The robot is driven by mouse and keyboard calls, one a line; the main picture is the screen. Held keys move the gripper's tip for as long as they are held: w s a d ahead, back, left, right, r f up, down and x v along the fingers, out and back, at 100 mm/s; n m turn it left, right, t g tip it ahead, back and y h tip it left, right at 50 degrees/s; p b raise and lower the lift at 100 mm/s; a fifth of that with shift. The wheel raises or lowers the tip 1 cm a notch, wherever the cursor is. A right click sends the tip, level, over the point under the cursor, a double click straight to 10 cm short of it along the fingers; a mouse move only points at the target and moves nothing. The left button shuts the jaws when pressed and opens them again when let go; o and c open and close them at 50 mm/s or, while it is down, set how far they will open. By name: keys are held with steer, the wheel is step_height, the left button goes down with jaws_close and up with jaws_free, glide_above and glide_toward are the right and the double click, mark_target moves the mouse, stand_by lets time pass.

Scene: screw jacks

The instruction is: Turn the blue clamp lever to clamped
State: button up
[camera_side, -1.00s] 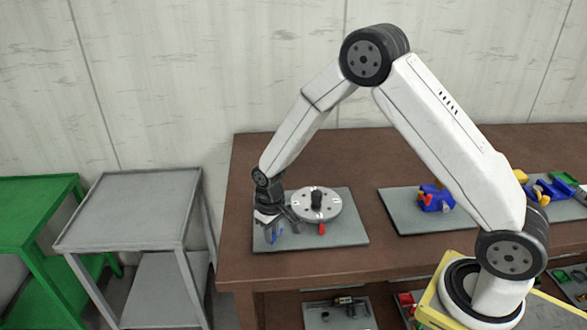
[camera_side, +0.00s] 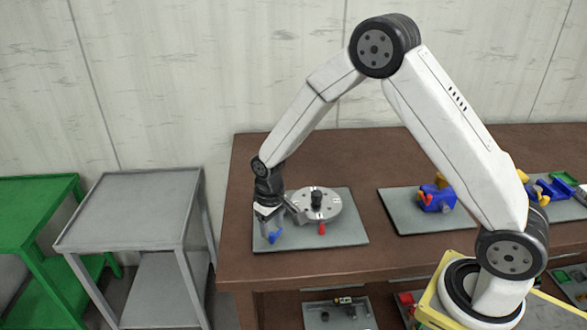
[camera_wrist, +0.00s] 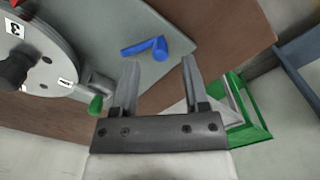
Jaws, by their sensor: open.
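The blue clamp lever (camera_side: 274,237) is a small bent blue handle on the grey plate (camera_side: 345,237), at its left front part. My gripper (camera_side: 268,215) points down above the plate, left of the round grey dial (camera_side: 325,202). In the wrist view my gripper (camera_wrist: 160,62) is open, with nothing between its two fingers. It looks apart from the lever, though the exact height is hard to tell.
In the wrist view a green-tipped part (camera_wrist: 96,104) is close to my left finger. A second plate (camera_side: 399,212) with a blue and red device stands to the right. Carts stand left of the table.

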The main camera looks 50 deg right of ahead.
mark_target(272, 234)
steer(key=shift+r, duration=2.7)
steer(key=shift+s+r, duration=0.2)
steer(key=shift+s, duration=0.15)
steer(key=s+d+r+t, duration=0.2)
steer(key=s+r, duration=0.2)
steer(key=s, duration=1.1)
steer(key=shift+s+d+t, duration=0.15)
steer(key=shift+s+t, duration=0.15)
steer(key=shift+s, duration=0.1)
